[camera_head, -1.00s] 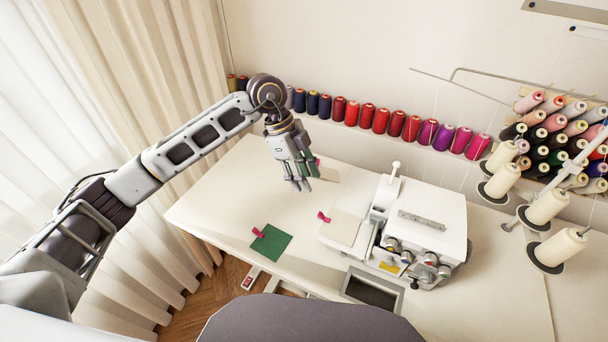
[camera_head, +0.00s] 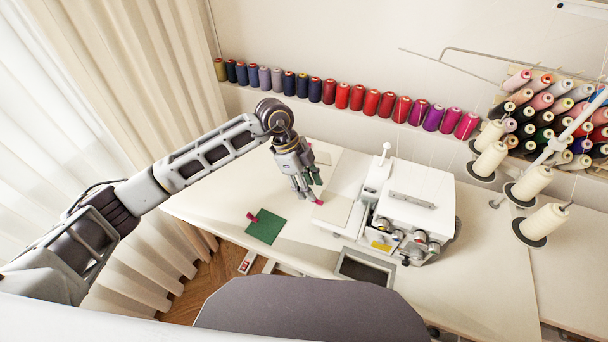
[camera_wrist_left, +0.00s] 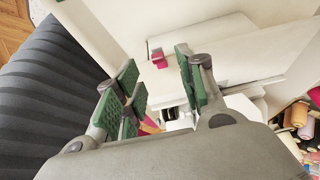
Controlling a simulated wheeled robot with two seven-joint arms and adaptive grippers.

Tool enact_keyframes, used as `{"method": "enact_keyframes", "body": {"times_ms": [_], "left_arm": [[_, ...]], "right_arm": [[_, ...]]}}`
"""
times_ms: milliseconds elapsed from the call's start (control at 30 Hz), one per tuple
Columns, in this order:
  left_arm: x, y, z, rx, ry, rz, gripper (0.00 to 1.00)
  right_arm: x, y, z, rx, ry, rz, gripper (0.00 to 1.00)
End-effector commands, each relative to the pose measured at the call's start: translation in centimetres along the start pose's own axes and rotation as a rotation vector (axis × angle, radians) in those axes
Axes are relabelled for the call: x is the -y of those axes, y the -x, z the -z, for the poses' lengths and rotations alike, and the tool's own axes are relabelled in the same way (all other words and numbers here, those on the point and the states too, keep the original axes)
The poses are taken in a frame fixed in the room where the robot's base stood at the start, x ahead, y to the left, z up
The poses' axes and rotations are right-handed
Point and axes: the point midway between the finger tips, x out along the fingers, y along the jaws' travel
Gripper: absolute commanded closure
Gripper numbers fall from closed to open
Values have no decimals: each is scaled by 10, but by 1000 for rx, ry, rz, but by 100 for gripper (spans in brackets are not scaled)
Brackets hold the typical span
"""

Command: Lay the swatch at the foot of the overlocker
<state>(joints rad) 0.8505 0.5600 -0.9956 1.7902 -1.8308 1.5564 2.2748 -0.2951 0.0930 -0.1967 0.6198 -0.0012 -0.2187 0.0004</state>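A cream swatch (camera_head: 335,211) with a pink clip lies at the left side of the white overlocker (camera_head: 408,207). A green swatch (camera_head: 266,227) with a pink-red clip lies flat on the table, further left and nearer. My left gripper (camera_head: 309,197) points down at the clip end of the cream swatch. In the left wrist view, my left gripper (camera_wrist_left: 160,85) has its green-padded fingers apart, with the pink clip (camera_wrist_left: 159,59) in the gap beyond them. Contact cannot be told. The right gripper does not show.
A row of thread spools (camera_head: 357,97) stands along the wall, with a spool rack (camera_head: 555,115) at the right. Tall cream cones (camera_head: 529,184) stand right of the overlocker. A dark-screened device (camera_head: 365,268) lies in front. The white table (camera_head: 215,200) is clear at the left.

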Motion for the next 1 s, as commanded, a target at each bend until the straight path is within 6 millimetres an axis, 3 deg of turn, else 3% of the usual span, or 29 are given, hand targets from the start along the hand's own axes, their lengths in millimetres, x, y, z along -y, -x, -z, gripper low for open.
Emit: {"method": "enact_keyframes", "body": {"times_ms": [400,800,1000], "left_arm": [[0,-39,0,-1,-1,0,61],[0,-43,0,0,-1,0,61],[0,-43,0,0,-1,0,85]], "right_arm": [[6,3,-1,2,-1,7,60],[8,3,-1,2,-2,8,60],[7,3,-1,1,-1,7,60]]}}
